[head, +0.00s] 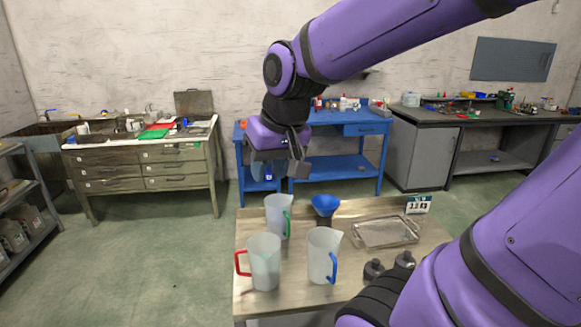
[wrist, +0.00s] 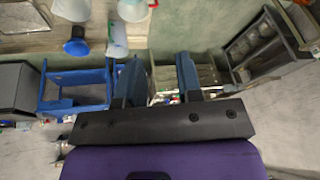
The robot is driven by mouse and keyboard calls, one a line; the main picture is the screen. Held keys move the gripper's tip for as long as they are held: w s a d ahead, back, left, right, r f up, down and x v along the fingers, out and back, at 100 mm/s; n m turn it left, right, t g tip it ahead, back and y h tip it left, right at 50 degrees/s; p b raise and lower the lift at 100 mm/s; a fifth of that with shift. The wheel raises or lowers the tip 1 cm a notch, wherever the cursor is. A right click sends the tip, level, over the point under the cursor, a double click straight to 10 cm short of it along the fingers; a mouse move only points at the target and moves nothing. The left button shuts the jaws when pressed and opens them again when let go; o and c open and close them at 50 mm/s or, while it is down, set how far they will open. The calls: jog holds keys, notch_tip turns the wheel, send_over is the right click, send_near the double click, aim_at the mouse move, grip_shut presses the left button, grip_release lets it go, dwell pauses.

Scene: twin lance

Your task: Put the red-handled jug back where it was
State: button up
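The red-handled jug (head: 265,262), translucent white, stands upright at the front left of the wooden table, its red handle facing left. A green-handled jug (head: 278,215) stands behind it, and a blue-handled jug (head: 323,255) stands to its right. My gripper (head: 282,168) is raised above and behind the jugs, apart from them. In the wrist view my gripper (wrist: 158,65) has its two fingers spread with nothing between them. The red-handled jug (wrist: 130,9) is cut off at the top edge there, and the green-handled jug (wrist: 117,42) shows closer.
A blue funnel (head: 325,206) and a metal tray (head: 386,232) are on the wooden table (head: 245,303). Dark weights (head: 374,268) stand at its right front. A small number sign (head: 418,204) is at the back right. A blue workbench (head: 340,168) stands behind, across open floor.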

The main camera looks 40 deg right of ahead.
jog(key=s+a+r+n+t, duration=0.1)
jog(key=s+a+r+n, duration=0.1)
jog(key=s, duration=0.5)
jog(key=shift+s+r+n, duration=0.3)
jog(key=shift+s+r, duration=0.05)
jog(key=shift+r, duration=0.15)
jog(key=shift+d, duration=0.1)
